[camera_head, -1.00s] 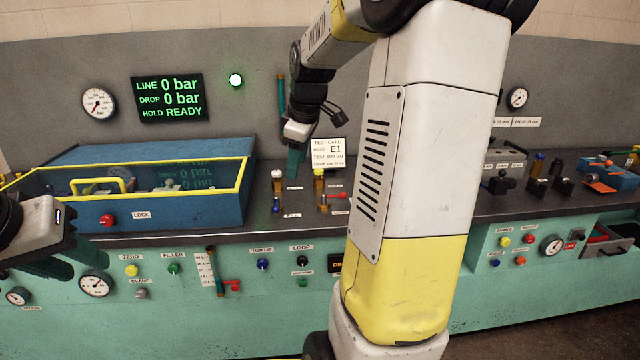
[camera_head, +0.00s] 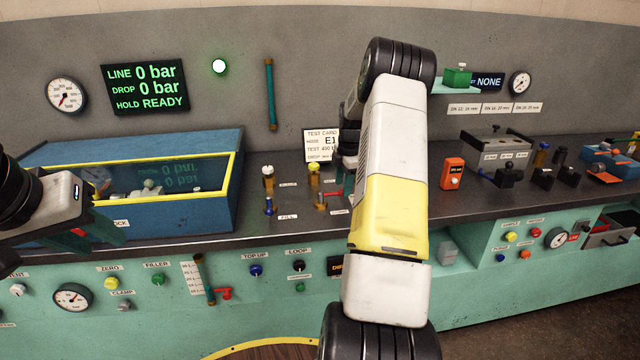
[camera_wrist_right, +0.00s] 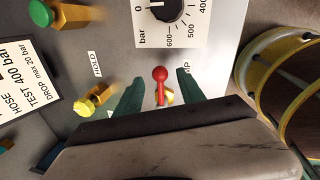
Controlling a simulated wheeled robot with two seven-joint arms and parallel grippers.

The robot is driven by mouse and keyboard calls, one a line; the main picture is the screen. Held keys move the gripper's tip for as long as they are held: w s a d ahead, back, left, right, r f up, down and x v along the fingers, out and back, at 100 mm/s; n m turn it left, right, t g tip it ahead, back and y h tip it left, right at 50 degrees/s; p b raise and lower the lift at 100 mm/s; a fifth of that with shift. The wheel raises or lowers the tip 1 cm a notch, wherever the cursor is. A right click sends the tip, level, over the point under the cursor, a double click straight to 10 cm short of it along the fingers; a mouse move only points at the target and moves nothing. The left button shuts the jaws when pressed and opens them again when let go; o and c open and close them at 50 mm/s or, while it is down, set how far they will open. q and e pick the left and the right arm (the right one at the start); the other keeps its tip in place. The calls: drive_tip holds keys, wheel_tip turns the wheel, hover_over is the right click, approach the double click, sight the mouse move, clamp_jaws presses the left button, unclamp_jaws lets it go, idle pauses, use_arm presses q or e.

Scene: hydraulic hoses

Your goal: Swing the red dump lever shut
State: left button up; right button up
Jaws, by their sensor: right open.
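The red dump lever (camera_wrist_right: 160,74), with a round red knob, shows in the right wrist view beside a label ending in "MP". My right gripper (camera_wrist_right: 161,88) is open. Its two green fingers stand either side of the lever in that view, with a visible gap on both sides. Contact cannot be made out. In the head view my right arm hides the gripper and most of this spot. My left gripper (camera_head: 78,238) is at the left, in front of the blue box; whether its fingers are apart is unclear.
A brass valve (camera_wrist_right: 92,103) labelled HOLD is left of the fingers. A bar dial with a black knob (camera_wrist_right: 170,8) is beyond them. A yellow-rimmed round container (camera_wrist_right: 262,75) is close on the right. The blue box (camera_head: 170,212) fills the left of the bench.

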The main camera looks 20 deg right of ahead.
drive_tip(key=shift+w+f, duration=0.25)
drive_tip(key=shift+f, duration=0.95)
clamp_jaws()
idle(0.6)
